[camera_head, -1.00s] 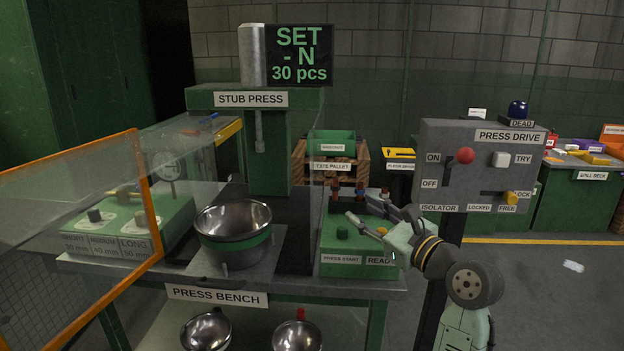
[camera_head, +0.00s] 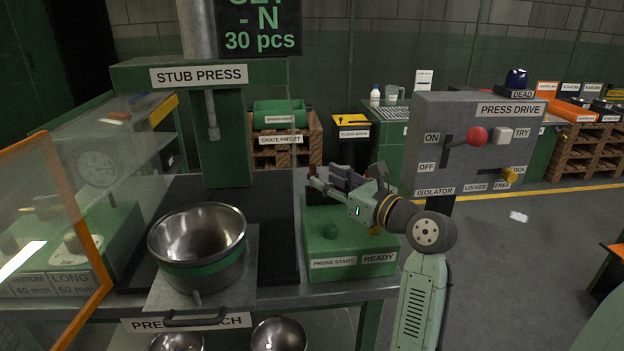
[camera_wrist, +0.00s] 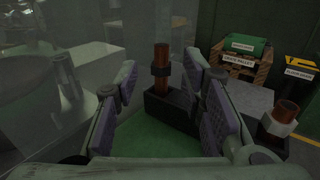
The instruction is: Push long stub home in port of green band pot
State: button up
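The green band pot (camera_head: 198,250) is a steel bowl with a green band, upright on the press bench's plate. A small grey fitting (camera_head: 197,297) shows low on its front; I cannot tell whether this is the port. My gripper (camera_head: 318,184) is at the green control box, by the stub rack. In the wrist view my gripper (camera_wrist: 160,88) is open, its purple pads apart. A copper stub with a black collar (camera_wrist: 161,65) stands upright in a black block (camera_wrist: 168,110) between or just beyond the fingers. A second copper stub (camera_wrist: 286,112) with a pale collar is at right. Which one is long is unclear.
The stub press (camera_head: 225,130) stands behind the pot, its ram above. An orange-framed clear guard (camera_head: 60,240) is at left. The press drive panel (camera_head: 470,140) is right of my arm. The green control box (camera_head: 345,240) has a green button (camera_head: 330,230).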

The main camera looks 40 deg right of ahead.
aim_at(316, 173)
jog(key=shift+w+a+p, duration=0.1)
jog(key=shift+w+p, duration=0.6)
jog(key=shift+w, duration=2.05)
grip_shut()
